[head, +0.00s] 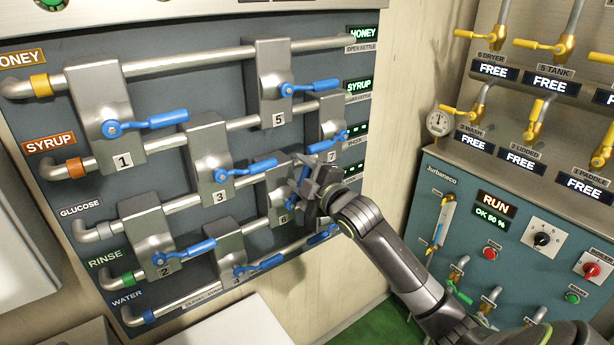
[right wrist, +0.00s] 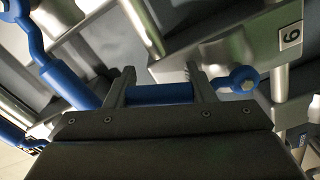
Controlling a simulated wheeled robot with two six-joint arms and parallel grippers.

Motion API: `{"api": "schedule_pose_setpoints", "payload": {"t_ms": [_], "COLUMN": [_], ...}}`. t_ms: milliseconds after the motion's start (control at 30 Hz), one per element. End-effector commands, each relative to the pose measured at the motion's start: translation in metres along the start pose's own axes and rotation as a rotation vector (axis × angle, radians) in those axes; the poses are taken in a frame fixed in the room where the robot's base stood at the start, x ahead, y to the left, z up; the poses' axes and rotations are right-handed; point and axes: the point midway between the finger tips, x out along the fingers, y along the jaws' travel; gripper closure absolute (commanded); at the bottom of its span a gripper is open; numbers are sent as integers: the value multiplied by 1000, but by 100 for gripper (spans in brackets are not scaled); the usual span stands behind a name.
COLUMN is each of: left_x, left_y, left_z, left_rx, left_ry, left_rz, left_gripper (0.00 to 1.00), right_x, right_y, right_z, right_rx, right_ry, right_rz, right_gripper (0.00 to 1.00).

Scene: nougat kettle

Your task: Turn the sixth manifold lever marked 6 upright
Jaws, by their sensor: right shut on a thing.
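The manifold block marked 6 (head: 257,172) is a grey metal box on the lower middle of the blue panel. Its number plate (right wrist: 290,35) shows in the right wrist view. My right gripper (head: 304,183) is at this block, with the arm coming from the lower right. In the right wrist view its two fingers (right wrist: 163,88) are shut on the blue handle of lever 6 (right wrist: 160,94), to the left of the handle's round pivot end (right wrist: 240,80). In the head view the gripper hides much of this lever, so its exact angle is hard to tell. My left gripper is not in view.
Blue levers of blocks 1 (head: 150,122), 3 (head: 240,172), 2 (head: 190,250), 5 (head: 312,86) and 4 (head: 262,263) point rightward. Lever 7 (head: 328,143) sits close to my right gripper. A control cabinet (head: 480,215) stands at the right.

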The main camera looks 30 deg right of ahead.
Motion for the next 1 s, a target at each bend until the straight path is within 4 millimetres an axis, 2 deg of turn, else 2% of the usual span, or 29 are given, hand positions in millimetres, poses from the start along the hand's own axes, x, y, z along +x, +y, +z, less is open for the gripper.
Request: {"api": "schedule_pose_setpoints", "payload": {"t_ms": [200, 500, 1000], "left_x": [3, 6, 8], "left_y": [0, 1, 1], "left_z": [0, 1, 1], "left_rx": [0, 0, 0], "left_ry": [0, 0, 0], "left_rz": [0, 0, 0], "left_gripper": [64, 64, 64], "right_x": [0, 0, 0], "right_y": [-2, -6, -8], "right_z": [-15, -27, -32], "right_rx": [-178, -349, -422], "right_ry": [2, 0, 0], "right_rz": [1, 0, -2], "right_gripper": [92, 92, 92]}}
